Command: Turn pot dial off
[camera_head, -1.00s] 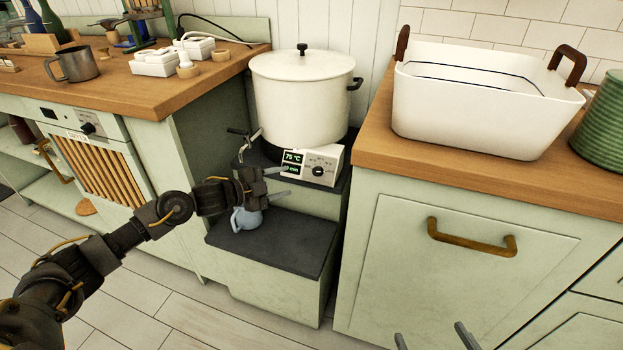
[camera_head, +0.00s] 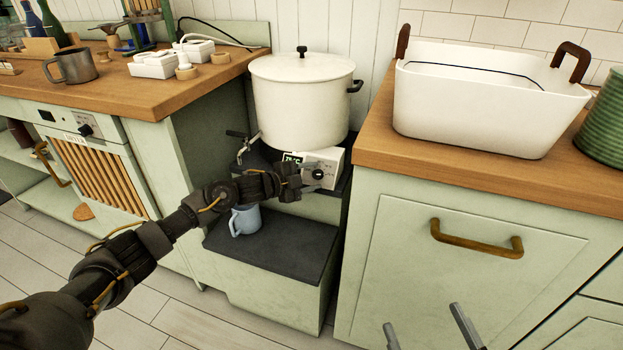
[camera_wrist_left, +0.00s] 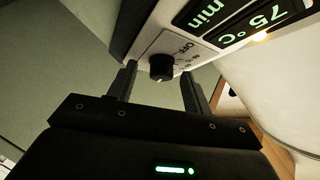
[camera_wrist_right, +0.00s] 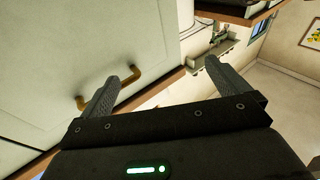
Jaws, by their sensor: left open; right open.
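A white lidded pot (camera_head: 302,100) stands on a white control unit (camera_head: 330,162) between the two counters. The unit's front has a black dial (camera_head: 318,174) and a green display (camera_head: 292,158), which my arm partly covers. In the left wrist view the dial (camera_wrist_left: 162,67) sits between the fingertips, with OFF printed beside it and a 75 °C display (camera_wrist_left: 270,15). My left gripper (camera_head: 303,179) is open around or just short of the dial; contact cannot be told. My right gripper (camera_head: 425,325) is open and empty in front of the right cabinet; it also shows in the right wrist view (camera_wrist_right: 118,85).
A blue mug (camera_head: 245,220) stands on the dark lower step (camera_head: 275,245) below my left forearm. A white basin (camera_head: 480,110) sits on the right counter. The right cabinet has a brass handle (camera_head: 476,239). The floor in front is clear.

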